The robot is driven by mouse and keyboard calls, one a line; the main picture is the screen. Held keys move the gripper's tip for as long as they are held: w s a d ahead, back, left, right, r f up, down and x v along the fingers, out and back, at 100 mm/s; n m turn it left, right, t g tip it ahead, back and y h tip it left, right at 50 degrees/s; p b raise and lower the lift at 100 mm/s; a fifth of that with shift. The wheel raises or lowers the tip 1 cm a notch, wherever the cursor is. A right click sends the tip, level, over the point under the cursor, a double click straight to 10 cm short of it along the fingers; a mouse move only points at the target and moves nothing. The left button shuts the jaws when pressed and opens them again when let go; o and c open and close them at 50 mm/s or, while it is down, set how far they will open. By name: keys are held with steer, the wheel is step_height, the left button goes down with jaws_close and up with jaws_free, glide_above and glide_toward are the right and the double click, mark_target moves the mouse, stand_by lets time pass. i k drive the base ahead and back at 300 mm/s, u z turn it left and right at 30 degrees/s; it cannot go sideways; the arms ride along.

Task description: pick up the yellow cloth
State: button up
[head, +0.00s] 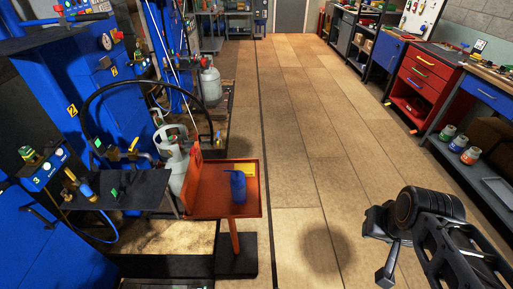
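A small yellow patch (249,172), which looks like the yellow cloth, lies at the back right of the orange tray (208,207). It is partly hidden behind a blue bottle or can (238,189) on the same tray. My gripper (380,250) is at the lower right, over the floor, well to the right of the tray and apart from it. Nothing shows held in it.
The orange tray is on a post with a dark base (237,262). Blue machines (108,85) with hoses and a grey gas cylinder (174,150) crowd the left. A red drawer cabinet (425,85) and blue bench (480,95) line the right. The tiled floor between is clear.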

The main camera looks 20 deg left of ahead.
mark_target(248, 169)
steer(key=i, duration=1.55)
steer(key=u, duration=2.85)
